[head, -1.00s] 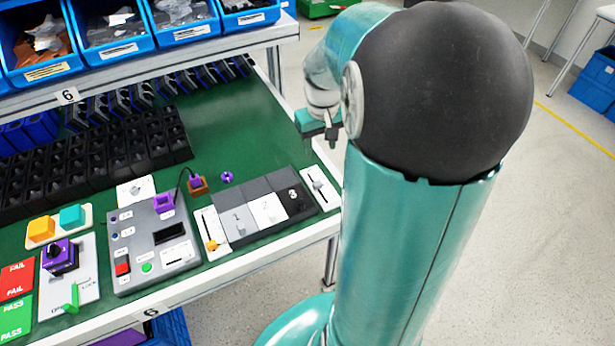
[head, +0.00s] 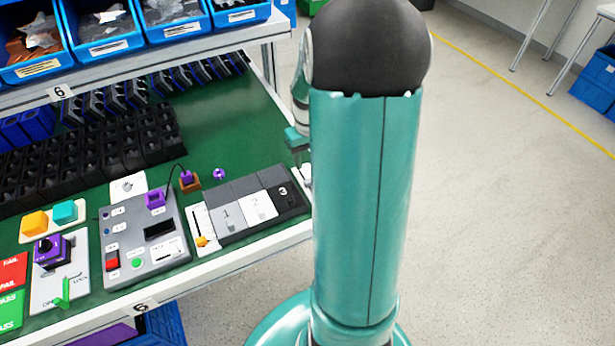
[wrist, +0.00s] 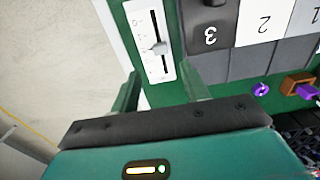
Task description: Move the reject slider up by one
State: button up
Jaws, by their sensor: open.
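A white slider panel (wrist: 153,20) with a dark slot and a small grey knob (wrist: 157,47) shows in the wrist view, beside the block marked 3. My gripper (wrist: 163,82) is open and empty; its two teal fingers point toward this panel, with the knob beyond and between the tips, apart from them. In the head view my gripper (head: 297,141) is partly hidden by my arm, which also covers most of that panel. A second slider panel with an orange knob (head: 202,241) lies left of the numbered blocks. I cannot read which slider is the reject one.
Numbered bins 1, 2 and 3 (head: 258,206) adjoin the slider panels.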

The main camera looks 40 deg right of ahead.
aim_at(308, 180)
notch_tip(308, 180, down, 9)
jog(key=shift+r, duration=0.2)
jog(key=shift+c, duration=0.3)
grip_shut()
jog(key=shift+w, duration=0.15)
